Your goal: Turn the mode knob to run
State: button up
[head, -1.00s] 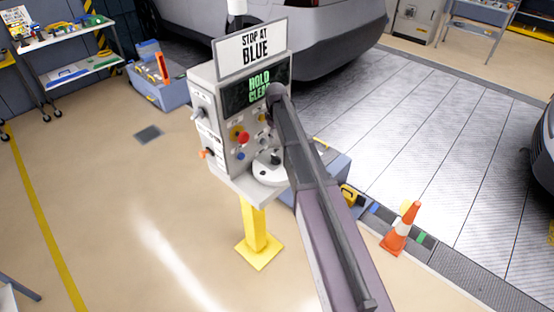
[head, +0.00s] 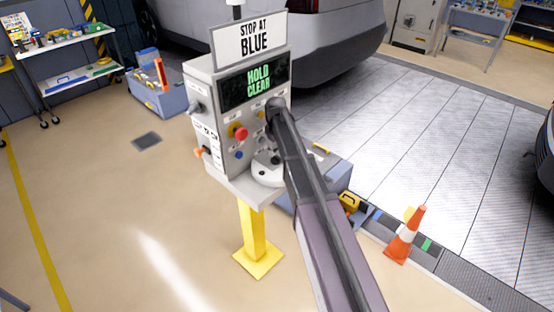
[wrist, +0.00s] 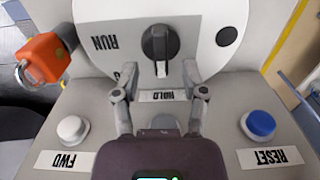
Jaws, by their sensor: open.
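The mode knob (wrist: 160,44) is a black round knob with a raised grip on a white dial plate (wrist: 205,22) in the wrist view. Its white mark points toward the HOLD label (wrist: 163,96); the RUN label (wrist: 103,42) is to the left, upside down. My gripper (wrist: 160,70) is open, with one fingertip on each side of the knob's lower end; I cannot tell whether they touch it. The box's screen (head: 257,80) reads HOLD CLEAR.
A blue RESET button (wrist: 260,123), a white FWD button (wrist: 72,129) and an orange part (wrist: 46,58) lie near my gripper. The head view shows a red button (head: 240,132), a STOP AT BLUE sign (head: 251,40) and a traffic cone (head: 404,236). Open floor lies left of the yellow post (head: 252,235).

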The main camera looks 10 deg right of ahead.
aim_at(276, 170)
jog(key=shift+f+b, duration=1.05)
jog(key=shift+f, duration=0.25)
grip_shut()
jog(key=shift+d, duration=0.1)
